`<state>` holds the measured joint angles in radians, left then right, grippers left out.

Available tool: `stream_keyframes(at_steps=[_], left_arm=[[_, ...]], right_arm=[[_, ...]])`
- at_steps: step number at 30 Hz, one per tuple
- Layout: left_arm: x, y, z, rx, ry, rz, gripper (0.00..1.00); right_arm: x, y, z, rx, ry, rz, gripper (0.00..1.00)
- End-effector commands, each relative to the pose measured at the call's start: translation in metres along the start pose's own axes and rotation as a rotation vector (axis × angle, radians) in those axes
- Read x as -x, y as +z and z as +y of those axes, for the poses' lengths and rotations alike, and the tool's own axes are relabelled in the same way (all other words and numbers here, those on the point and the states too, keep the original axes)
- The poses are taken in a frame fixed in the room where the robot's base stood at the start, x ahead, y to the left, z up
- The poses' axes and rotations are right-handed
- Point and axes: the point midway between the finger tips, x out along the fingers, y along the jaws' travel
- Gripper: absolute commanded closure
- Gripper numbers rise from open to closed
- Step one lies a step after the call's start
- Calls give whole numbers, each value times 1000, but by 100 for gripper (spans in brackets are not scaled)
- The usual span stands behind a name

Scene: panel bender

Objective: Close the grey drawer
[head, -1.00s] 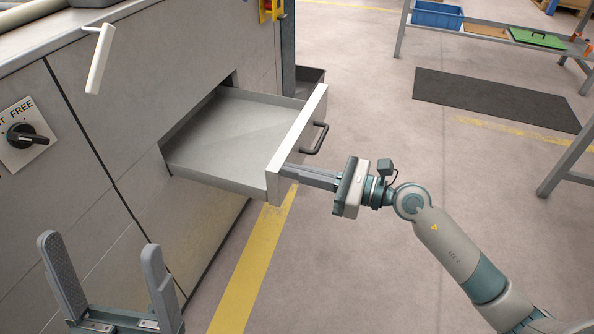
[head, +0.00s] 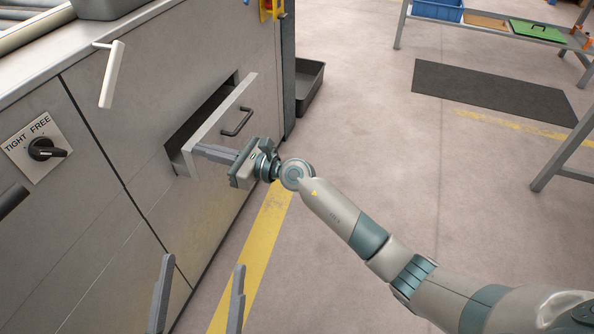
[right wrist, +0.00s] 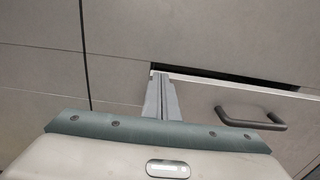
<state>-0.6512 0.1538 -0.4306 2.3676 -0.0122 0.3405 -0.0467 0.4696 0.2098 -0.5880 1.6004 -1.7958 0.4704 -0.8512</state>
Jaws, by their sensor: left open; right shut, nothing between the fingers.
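The grey drawer (head: 222,122) in the machine's front is open only a little, with a dark gap behind its front panel. Its black handle (head: 237,121) faces me; the drawer front (right wrist: 225,98) and handle (right wrist: 252,118) also show in the right wrist view. My right gripper (head: 198,150) is shut and empty, its fingertips against the left end of the drawer front, left of the handle. In the right wrist view the shut fingers (right wrist: 160,85) reach the panel's left edge. My left gripper (head: 200,292) is open and empty at the lower edge, away from the drawer.
A white lever (head: 111,75) sticks out above the drawer, and a TIGHT/FREE knob (head: 44,149) sits at the left. A dark bin (head: 310,88) stands on the floor beyond the machine. The floor to the right is mostly clear, with a dark mat (head: 490,92).

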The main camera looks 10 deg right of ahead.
Motion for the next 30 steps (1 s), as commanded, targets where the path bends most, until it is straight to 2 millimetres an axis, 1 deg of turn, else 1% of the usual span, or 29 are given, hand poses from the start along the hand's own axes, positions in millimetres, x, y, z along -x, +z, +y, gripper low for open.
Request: stream_keyframes(at_steps=[1, 3, 6, 9, 23, 30], left_arm=[[0, 0, 0, 0, 0, 3, 16], [0, -1, 0, 0, 0, 10, 16], [0, -3, 1, 0, 1, 20, 16], [1, -4, 1, -1, 1, 25, 16], [0, -5, 1, -1, 2, 28, 16], [1, -8, 0, -4, 2, 55, 16]], right_arm=[[-12, 0, 0, 0, 0, -1, 100], [-22, 0, 0, 0, 0, 0, 100], [-32, -1, 0, -1, 0, 1, 100], [-37, -1, 0, -1, -1, 1, 100], [-38, -1, -1, -1, -1, 0, 100], [-31, -2, -8, 1, -1, 1, 100]])
